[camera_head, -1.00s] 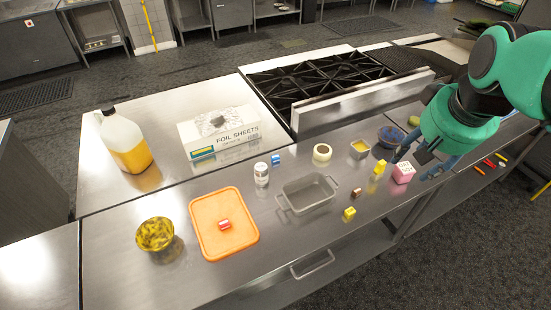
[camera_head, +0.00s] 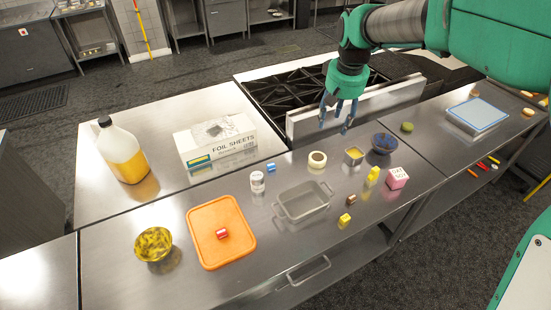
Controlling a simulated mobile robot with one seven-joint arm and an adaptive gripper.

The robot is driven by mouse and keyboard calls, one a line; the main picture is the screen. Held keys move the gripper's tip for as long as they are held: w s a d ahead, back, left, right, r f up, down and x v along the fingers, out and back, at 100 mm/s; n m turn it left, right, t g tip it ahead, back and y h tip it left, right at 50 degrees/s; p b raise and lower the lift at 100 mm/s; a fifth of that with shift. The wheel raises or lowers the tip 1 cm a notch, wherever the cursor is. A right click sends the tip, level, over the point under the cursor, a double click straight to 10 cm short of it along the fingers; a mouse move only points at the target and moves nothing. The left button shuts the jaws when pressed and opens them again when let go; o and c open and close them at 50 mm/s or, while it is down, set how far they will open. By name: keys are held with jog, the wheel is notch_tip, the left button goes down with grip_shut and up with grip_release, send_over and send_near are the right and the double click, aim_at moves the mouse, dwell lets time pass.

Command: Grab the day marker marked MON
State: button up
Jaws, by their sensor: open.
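No MON lettering can be read on any small block here. Small coloured blocks lie on the steel counter: a blue one (camera_head: 271,168) behind the grey pan, a yellow one (camera_head: 344,219) and a brown one (camera_head: 350,200) right of the pan. A red block with a pale band (camera_head: 222,233) lies on the orange board (camera_head: 207,252). My gripper (camera_head: 336,124) is open and empty, with its blue fingers pointing down, in front of the stove's steel panel in the picture. It appears well above the counter and apart from the blocks.
The counter also holds a grey pan (camera_head: 304,203), white jar (camera_head: 257,182), tape roll (camera_head: 317,160), square tin (camera_head: 354,156), blue bowl (camera_head: 383,145), yellow bottle (camera_head: 372,177), pink box (camera_head: 397,179) and yellow bowl (camera_head: 153,245). A foil box (camera_head: 215,142) and jug (camera_head: 123,150) stand behind.

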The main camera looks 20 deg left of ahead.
jog(key=w+a+f+n+g+p, duration=0.1)
jog(key=w+a+f, duration=0.2)
jog(key=a+f, duration=0.25)
jog(key=w+a+f, duration=0.4)
jog(key=a, duration=0.3)
jog(key=n+p, duration=0.1)
jog(key=n, duration=0.1)
send_over(271, 165)
notch_tip(271, 165, down, 11)
jog(key=shift+f+g+h, duration=0.15)
jog(key=shift+g+h, duration=0.25)
jog(key=shift+f, duration=0.1)
jog(key=shift+w+f, duration=0.1)
jog(key=shift+f, duration=4.1)
jog(key=shift+f, duration=0.15)
jog(key=shift+f, duration=2.45)
jog(key=c, duration=1.1)
